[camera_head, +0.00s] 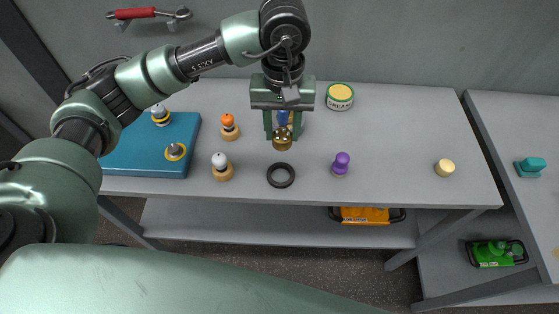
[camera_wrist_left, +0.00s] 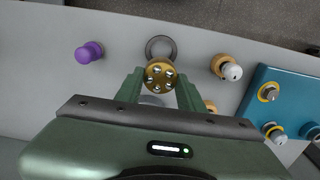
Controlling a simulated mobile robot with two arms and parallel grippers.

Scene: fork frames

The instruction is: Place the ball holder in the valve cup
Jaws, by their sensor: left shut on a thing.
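My left gripper (camera_head: 282,127) points down over the grey table and is shut on a round brass piece, which I take to be the ball holder (camera_head: 282,140). A blue part shows above the brass between the fingers. In the left wrist view the ball holder (camera_wrist_left: 160,74) shows a round face with several small holes or balls, at the tips of the gripper (camera_wrist_left: 159,88). I take the valve cup to be the silver piece in a yellow ring (camera_head: 175,152) on the blue block (camera_head: 140,162), left of the gripper; this is not certain. My right gripper is not in view.
A black ring (camera_head: 281,175) lies just in front of the held piece. A purple knob (camera_head: 341,163), yellow piece (camera_head: 445,167) and grease tin (camera_head: 339,97) stand right, with free table between.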

